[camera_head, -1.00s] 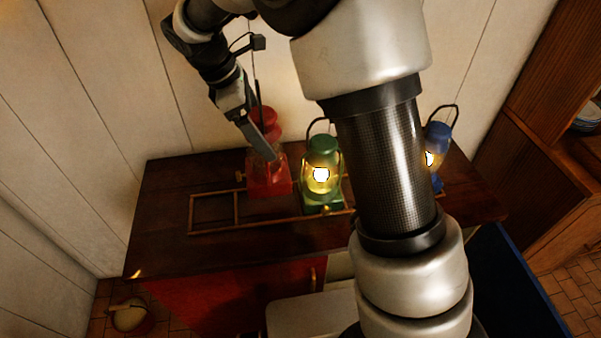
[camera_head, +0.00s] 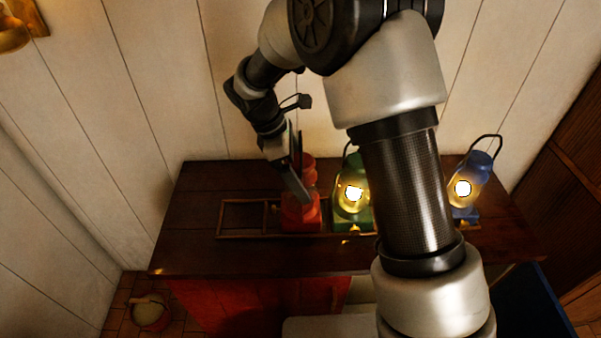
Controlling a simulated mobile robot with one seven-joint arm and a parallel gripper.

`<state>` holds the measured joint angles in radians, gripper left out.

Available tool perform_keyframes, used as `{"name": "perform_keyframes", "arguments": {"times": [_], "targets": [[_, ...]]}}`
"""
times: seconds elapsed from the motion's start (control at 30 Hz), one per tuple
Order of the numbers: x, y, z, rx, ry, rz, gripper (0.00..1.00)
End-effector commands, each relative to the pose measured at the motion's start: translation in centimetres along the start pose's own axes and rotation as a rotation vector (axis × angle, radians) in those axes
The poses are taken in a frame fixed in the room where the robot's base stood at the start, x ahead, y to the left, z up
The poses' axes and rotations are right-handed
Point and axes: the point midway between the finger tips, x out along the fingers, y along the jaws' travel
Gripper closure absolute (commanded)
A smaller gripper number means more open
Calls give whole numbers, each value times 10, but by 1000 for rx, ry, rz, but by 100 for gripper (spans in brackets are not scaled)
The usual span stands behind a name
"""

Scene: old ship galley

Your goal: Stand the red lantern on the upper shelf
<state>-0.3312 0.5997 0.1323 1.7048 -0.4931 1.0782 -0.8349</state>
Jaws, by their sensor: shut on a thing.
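The red lantern (camera_head: 301,211) is unlit and upright at the counter's rack, left of the green lantern (camera_head: 352,208). My gripper (camera_head: 304,184) is shut on it from above and behind, with its fingers along the lantern's upper body. I cannot tell whether the lantern's base rests in the rack or hangs just above it. The fingers hide part of its glass and top. No upper shelf shows in this view.
A wooden rack (camera_head: 243,236) lies on the dark counter (camera_head: 200,255); its left compartment is empty. A lit blue lantern (camera_head: 466,190) stands at the right. My arm hides the counter's middle. A brass fitting (camera_head: 12,36) is on the wall, upper left. A bucket (camera_head: 150,312) stands on the floor.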

Motion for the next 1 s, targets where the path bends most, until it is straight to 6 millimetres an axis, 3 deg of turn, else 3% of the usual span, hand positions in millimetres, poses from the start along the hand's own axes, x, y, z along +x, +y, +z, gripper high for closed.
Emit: {"name": "perform_keyframes", "arguments": {"times": [0.13, 0.17, 0.2, 0.57, 1.0], "targets": [[2, 1, -1, 0, 0, 2, 72], [3, 0, -1, 0, 0, 0, 8], [2, 0, -1, 0, 0, 0, 1], [-6, 0, 0, 0, 1, 2, 0], [-93, 1, 0, 0, 2, 3, 0]]}}
